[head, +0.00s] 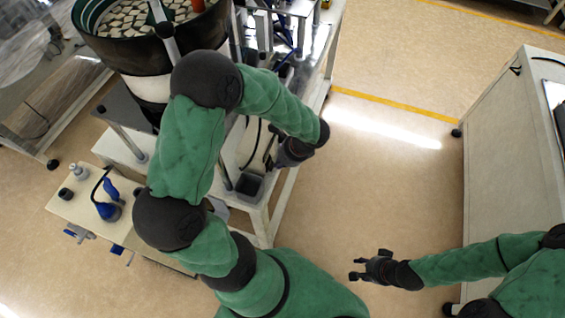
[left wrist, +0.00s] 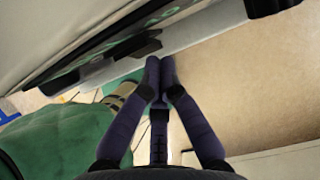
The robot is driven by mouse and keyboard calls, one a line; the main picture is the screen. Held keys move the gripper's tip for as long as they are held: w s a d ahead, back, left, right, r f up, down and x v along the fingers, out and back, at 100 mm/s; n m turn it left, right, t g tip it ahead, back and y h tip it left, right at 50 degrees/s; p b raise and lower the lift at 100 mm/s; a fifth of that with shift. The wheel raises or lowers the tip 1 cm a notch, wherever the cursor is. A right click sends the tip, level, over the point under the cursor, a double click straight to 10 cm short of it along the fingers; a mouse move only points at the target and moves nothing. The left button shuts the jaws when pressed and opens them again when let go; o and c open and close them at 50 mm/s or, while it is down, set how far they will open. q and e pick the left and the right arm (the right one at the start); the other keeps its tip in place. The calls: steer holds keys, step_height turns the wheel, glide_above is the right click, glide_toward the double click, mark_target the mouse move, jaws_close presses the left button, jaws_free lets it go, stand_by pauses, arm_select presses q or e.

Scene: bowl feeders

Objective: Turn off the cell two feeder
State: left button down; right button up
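A bowl feeder (head: 135,52), a black drum filled with pale flat parts, stands at the upper left of the head view. No label shows whether it is cell two's. My left arm passes in front of it. My left gripper (head: 268,160) is beside the inner side of the white machine table. In the left wrist view its fingers (left wrist: 160,68) meet at the tips, shut with nothing seen between them. Just beyond them is a dark panel with green marks (left wrist: 85,68) and a black protruding part (left wrist: 139,50); contact cannot be told. My right gripper (head: 357,268) is open and empty over the floor.
The white machine table (head: 262,222) carries a dark bin (head: 250,186) and posts near my left arm. A white cabinet (head: 505,140) stands at right. The floor between is clear.

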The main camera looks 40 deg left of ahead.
arm_select(q)
steer(key=shift+s+a+f+g+y+b, duration=0.1)
steer(key=shift+a+f+g+y+b, duration=0.2)
steer(key=shift+y+b, duration=0.25)
steer(key=shift+r+p, duration=0.8)
